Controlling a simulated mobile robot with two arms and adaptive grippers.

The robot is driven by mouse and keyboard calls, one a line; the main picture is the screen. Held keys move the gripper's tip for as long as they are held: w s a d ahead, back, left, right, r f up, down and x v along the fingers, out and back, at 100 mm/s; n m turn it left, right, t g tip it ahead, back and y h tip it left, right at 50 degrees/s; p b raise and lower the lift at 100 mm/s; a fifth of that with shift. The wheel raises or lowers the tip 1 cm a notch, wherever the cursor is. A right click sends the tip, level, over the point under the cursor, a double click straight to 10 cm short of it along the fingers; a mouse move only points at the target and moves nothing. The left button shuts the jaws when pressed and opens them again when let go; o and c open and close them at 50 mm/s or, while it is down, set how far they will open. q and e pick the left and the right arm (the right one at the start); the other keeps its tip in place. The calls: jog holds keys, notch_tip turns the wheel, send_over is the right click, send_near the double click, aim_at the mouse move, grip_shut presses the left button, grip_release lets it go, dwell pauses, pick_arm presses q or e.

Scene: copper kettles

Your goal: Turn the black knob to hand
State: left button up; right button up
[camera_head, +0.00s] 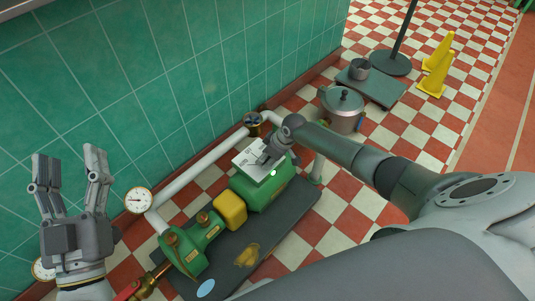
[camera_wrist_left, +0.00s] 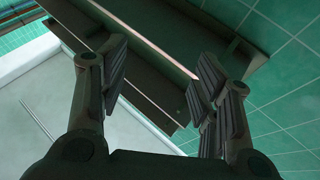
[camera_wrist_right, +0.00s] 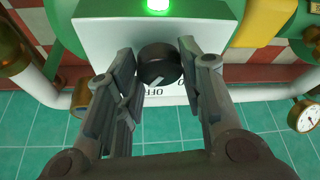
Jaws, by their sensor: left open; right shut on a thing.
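The black knob (camera_wrist_right: 158,62) sits on the front of a white control box (camera_wrist_right: 105,33), between the fingers of my right gripper (camera_wrist_right: 155,75). The fingers are closed on its sides. A pale pointer mark on the knob slants near an upside-down "OFF" label; other labels are hidden by the fingers. In the head view my right gripper (camera_head: 274,154) reaches over the white box (camera_head: 252,158) and hides the knob. My left gripper (camera_head: 68,165) is open and empty, raised in front of the green tiled wall at the left.
A green lamp (camera_wrist_right: 158,5) glows on the box. The box sits on a green pump unit with a yellow block (camera_head: 230,209), on a dark base plate (camera_head: 285,215).

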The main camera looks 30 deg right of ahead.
jog(key=shift+r+m+p, duration=0.15)
jog(key=shift+m+p, duration=0.65)
jog(key=shift+p, duration=0.4)
jog(key=shift+a+m+t+h+p, duration=0.1)
jog(key=shift+m+t+h+p, duration=0.35)
jog(key=shift+m+p, duration=0.4)
pick_arm(q)
jog(key=s+a+f+g+y, duration=0.2)
jog(key=f+g, duration=0.4)
jog(key=f, duration=0.3)
jog(key=s+a+f+g+y, duration=0.2)
jog(key=f+g, duration=0.4)
jog(key=f, duration=0.4)
jog(key=shift+s+a+f+g, duration=0.15)
jog(key=shift+s+f+g, duration=0.15)
jog(key=shift+s, duration=0.4)
pick_arm(e)
jog(key=o, duration=1)
jog(key=shift+o, duration=0.2)
jog(key=v, duration=1.1)
jog(key=shift+r, duration=0.35)
